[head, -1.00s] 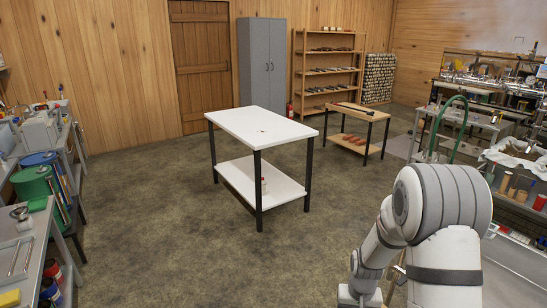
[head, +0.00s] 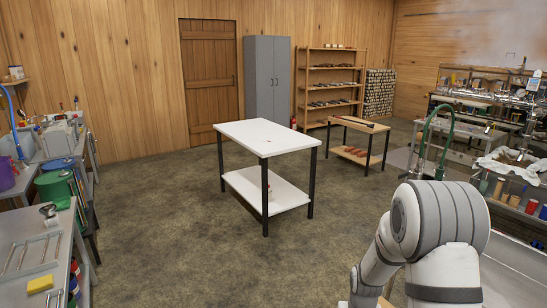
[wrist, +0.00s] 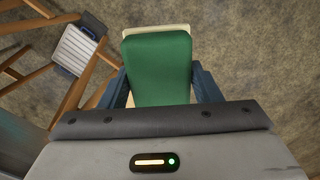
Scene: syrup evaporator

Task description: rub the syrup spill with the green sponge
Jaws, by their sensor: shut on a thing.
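My gripper (wrist: 160,88) is shut on the green sponge (wrist: 160,62), which fills the space between its two blue-grey fingers in the wrist view. A pale layer shows along the sponge's far edge. In the head view my arm is at the lower right, and the gripper and sponge are not clearly seen there. A white table (head: 240,130) with a lower shelf stands mid-floor, apart from my arm. A small dark mark (head: 270,141) lies on its top; it may be the syrup spill, but it is too small to tell.
A bench with a yellow sponge (head: 40,284) and drums beside it lines the left. A low wooden table (head: 350,122) stands behind the white table. Evaporator equipment (head: 490,100) and a sink bench fill the right. The floor (head: 160,240) before the white table is clear.

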